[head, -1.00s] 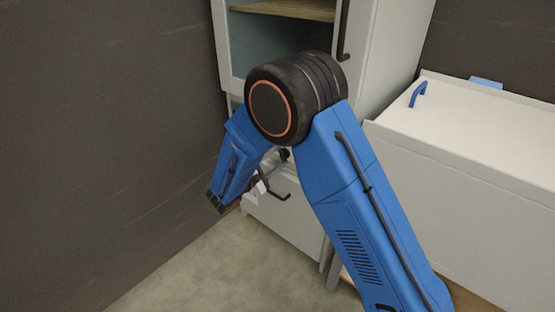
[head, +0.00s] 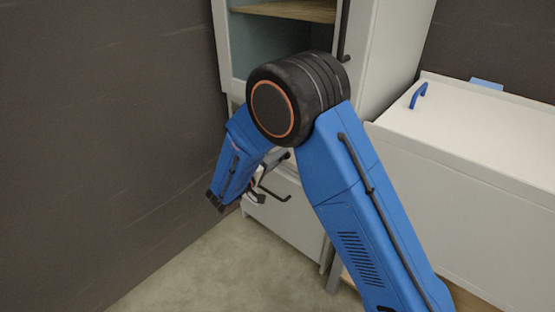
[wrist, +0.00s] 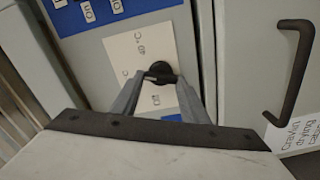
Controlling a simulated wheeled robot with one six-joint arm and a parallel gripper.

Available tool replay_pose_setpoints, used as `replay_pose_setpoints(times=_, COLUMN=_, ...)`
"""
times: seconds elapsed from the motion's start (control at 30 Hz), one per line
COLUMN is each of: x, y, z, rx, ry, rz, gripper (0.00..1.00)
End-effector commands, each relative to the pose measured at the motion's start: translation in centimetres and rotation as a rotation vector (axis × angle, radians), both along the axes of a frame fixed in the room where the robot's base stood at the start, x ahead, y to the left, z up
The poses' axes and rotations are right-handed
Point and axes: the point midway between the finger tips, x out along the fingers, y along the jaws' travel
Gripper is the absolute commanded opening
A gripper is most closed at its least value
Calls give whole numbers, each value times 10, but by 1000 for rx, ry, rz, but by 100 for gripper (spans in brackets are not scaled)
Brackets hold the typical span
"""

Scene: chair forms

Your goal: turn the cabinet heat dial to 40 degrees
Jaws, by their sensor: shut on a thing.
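The heat dial is a small black knob (wrist: 161,70) on a pale plate (wrist: 178,44) on the front of the cabinet, in the wrist view. A temperature mark that looks like 40 °C stands above and left of the knob, and other marks are partly covered. My gripper (wrist: 160,82) is shut on the knob, with one grey finger on each side of it. I cannot tell where the knob's pointer aims. In the head view my arm hides the dial and most of the gripper. The cabinet (head: 386,50) stands behind my arm there.
A dark handle (wrist: 291,75) and a paper label (wrist: 297,134) are on the panel to the right. A white chest (head: 470,150) stands at the right, and a dark wall (head: 100,130) at the left.

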Motion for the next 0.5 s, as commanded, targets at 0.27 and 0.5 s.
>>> replay_pose_setpoints(times=0.27, x=-2, y=-1, z=-1, rx=206, ry=-157, rz=-1, gripper=18)
replay_pose_setpoints(times=0.5, x=-2, y=-2, z=0, rx=382, ry=-294, rz=-1, gripper=18)
